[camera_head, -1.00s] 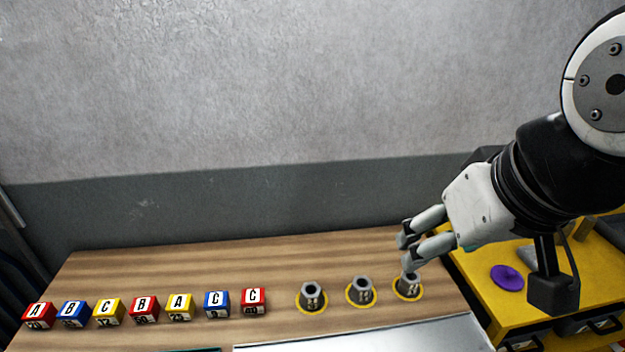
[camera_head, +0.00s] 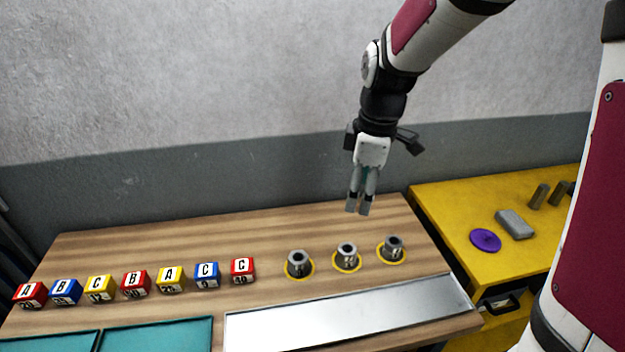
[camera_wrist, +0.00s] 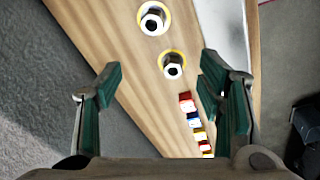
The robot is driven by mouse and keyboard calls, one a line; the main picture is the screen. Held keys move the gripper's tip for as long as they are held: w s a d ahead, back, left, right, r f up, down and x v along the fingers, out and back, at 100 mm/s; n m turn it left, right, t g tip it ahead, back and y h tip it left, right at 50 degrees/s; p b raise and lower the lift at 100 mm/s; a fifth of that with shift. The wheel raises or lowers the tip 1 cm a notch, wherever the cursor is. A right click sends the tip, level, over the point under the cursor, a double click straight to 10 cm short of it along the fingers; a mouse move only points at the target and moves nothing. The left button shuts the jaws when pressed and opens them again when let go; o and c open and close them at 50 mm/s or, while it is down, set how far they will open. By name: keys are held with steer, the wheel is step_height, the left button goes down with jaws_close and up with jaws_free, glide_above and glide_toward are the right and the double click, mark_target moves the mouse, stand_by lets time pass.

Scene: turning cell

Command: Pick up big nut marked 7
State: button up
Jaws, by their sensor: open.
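Three grey metal nuts stand upright on yellow rings on the wooden bench: a left nut (camera_head: 299,264), a middle nut (camera_head: 347,255) and a right nut (camera_head: 393,248). Their marks are too small to read, so I cannot tell which is marked 7. My gripper (camera_head: 358,211) points down above the bench, behind the middle nut in the picture, apart from all nuts. In the wrist view my gripper (camera_wrist: 160,72) is open and empty, fingers wide apart. There, the left nut (camera_wrist: 173,70) and middle nut (camera_wrist: 153,20) show; the right nut is out of frame.
A row of lettered red, blue and yellow blocks (camera_head: 135,285) stands left of the nuts. A metal plate (camera_head: 340,312) and teal mats (camera_head: 158,336) lie at the front. A yellow cabinet (camera_head: 450,222) with a purple disc (camera_head: 485,240) stands right. A grey wall is behind.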

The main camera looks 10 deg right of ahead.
steer(key=w+f+n+g, duration=0.1)
steer(key=w+f+n, duration=0.3)
steer(key=f, duration=0.4)
glide_above(347, 248)
steer(key=shift+h, duration=0.3)
steer(key=f, duration=0.4)
steer(key=f+p, duration=0.1)
steer(key=f, duration=0.2)
steer(key=shift+s+d+f, duration=0.15)
steer(key=shift+s+f, duration=0.05)
steer(key=shift+f, duration=0.2)
steer(key=shift+w+f+p, duration=0.2)
steer(key=shift+f+p, duration=0.4)
steer(key=shift+f, duration=2.4)
steer(key=c, duration=1.4)
